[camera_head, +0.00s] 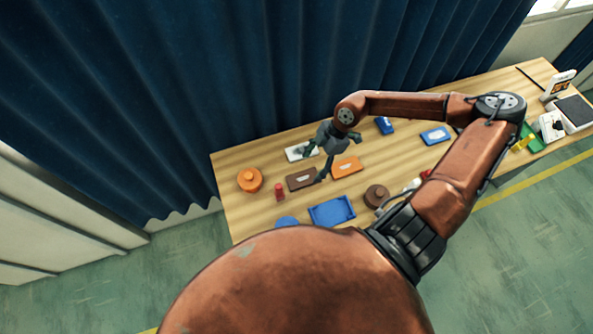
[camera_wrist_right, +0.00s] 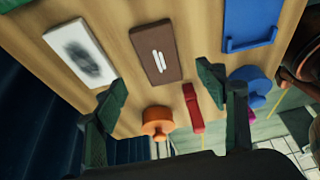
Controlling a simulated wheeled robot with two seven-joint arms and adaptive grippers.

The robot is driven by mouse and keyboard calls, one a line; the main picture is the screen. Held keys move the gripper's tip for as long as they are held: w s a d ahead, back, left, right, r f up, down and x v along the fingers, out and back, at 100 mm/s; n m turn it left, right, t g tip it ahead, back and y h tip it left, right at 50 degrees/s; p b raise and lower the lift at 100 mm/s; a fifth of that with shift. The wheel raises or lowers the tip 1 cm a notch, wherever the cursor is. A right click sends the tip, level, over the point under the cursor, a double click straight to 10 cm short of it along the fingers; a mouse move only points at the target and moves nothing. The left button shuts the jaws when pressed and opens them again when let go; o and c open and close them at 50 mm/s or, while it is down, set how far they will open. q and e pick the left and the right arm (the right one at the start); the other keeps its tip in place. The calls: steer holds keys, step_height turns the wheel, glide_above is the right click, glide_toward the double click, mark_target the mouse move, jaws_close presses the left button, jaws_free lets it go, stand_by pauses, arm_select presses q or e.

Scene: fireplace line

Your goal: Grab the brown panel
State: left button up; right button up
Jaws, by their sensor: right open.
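The brown panel (camera_head: 300,179) is a flat rectangle with a white mark, lying on the wooden table in the head view. In the right wrist view the brown panel (camera_wrist_right: 150,50) shows two short white bars on its face. My right gripper (camera_head: 318,163) is open and empty above the table, close to the panel. In the right wrist view the fingertips of my right gripper (camera_wrist_right: 164,85) are spread, with the panel's near end showing between and beyond them. I cannot tell the exact height above the panel. My left gripper is not in view.
A white panel (camera_head: 297,152) and an orange panel (camera_head: 347,166) flank the brown one. A red piece (camera_head: 279,191), an orange round piece (camera_head: 250,180), a blue tray (camera_head: 332,211) and a brown round piece (camera_head: 376,196) lie nearby. A blue curtain (camera_head: 200,90) hangs behind the table.

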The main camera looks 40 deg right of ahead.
mark_target(304, 178)
steer(key=x, duration=0.7)
steer(key=shift+d, duration=0.15)
steer(key=c, duration=1.7)
steer(key=shift+r, duration=0.1)
